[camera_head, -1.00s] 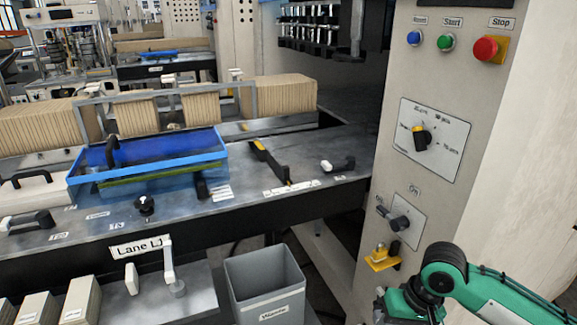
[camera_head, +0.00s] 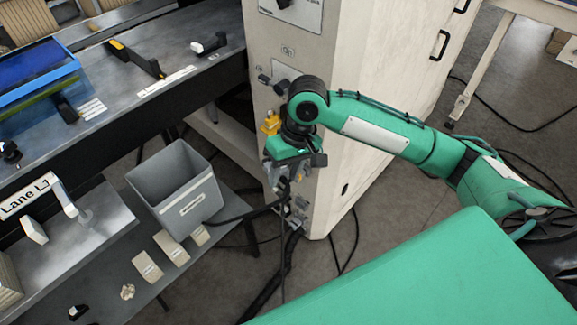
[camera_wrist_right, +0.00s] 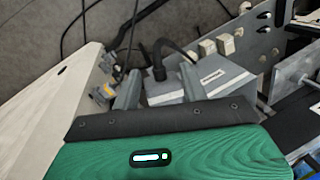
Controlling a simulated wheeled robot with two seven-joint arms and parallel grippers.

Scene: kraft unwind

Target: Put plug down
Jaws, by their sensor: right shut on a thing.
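My right gripper (camera_head: 287,180) points down in front of the cabinet's lower front corner. In the head view the plug is small and mostly hidden by the gripper, and a black cable (camera_head: 240,216) runs left from there toward the shelf below the bin. Grey socket fittings (camera_head: 299,209) sit low on the cabinet beside the gripper. They also show left of the fingers in the right wrist view (camera_wrist_right: 103,92). My left gripper is out of view.
A grey bin (camera_head: 180,190) stands left of the gripper, with several small beige blocks (camera_head: 170,247) on the low shelf. The pale cabinet (camera_head: 375,75) is close behind my right arm. A yellow padlock (camera_head: 271,123) hangs beside the wrist. Loose cables lie on the floor.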

